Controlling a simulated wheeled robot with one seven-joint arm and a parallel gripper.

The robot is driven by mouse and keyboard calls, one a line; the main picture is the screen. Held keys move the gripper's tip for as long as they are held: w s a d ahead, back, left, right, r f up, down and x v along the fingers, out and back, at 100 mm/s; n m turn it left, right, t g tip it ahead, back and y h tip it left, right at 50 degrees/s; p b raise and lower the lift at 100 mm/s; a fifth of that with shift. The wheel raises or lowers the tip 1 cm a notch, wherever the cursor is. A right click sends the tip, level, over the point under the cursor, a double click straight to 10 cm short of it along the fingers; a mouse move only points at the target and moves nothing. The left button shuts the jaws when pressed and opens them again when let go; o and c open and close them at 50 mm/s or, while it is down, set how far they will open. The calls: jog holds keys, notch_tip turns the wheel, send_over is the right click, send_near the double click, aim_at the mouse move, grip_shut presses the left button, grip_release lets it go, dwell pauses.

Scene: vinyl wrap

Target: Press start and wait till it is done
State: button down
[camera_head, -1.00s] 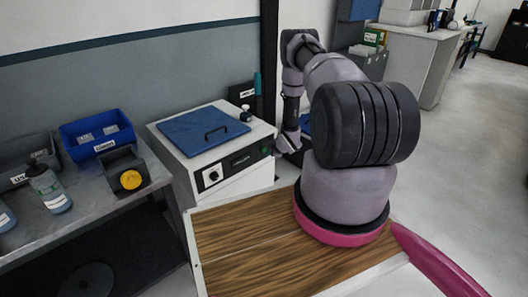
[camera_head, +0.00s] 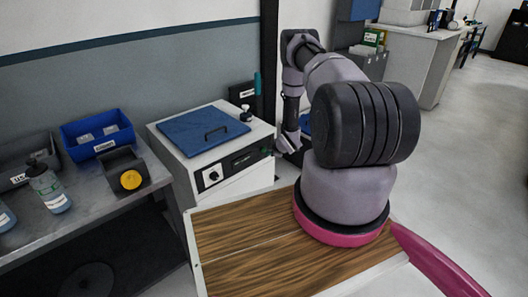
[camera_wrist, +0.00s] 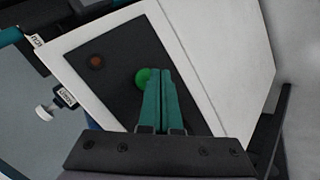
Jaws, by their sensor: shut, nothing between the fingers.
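The machine (camera_head: 170,137) is a white box with a closed blue lid (camera_head: 203,130) in the head view. Its front has a white dial plate and a dark panel. In the wrist view the dark panel (camera_wrist: 112,88) carries a green button (camera_wrist: 143,77) and a reddish-brown button (camera_wrist: 96,62). My gripper (camera_wrist: 160,74) is shut and empty, its teal fingers over the panel. The fingertips overlap the right edge of the green button in the picture; I cannot tell whether they touch it. In the head view the gripper is at the machine's right front corner, seen unclearly.
Open floor (camera_head: 460,170) lies at the right.

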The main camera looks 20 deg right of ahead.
jog(key=shift+w+a, duration=0.15)
jog(key=shift+w, duration=0.25)
jog(key=shift+w+a, duration=0.15)
jog(key=shift+w, duration=0.25)
dwell(0.9)
jog(key=shift+s, duration=0.1)
jog(key=shift+s+d, duration=0.3)
jog(key=shift+s, duration=0.4)
jog(key=shift+s+d, duration=0.3)
jog(key=shift+s, duration=0.5)
jog(key=shift+s+d, duration=0.25)
jog(key=shift+s, duration=0.5)
jog(key=shift+s+d, duration=0.3)
jog(key=shift+s, duration=0.5)
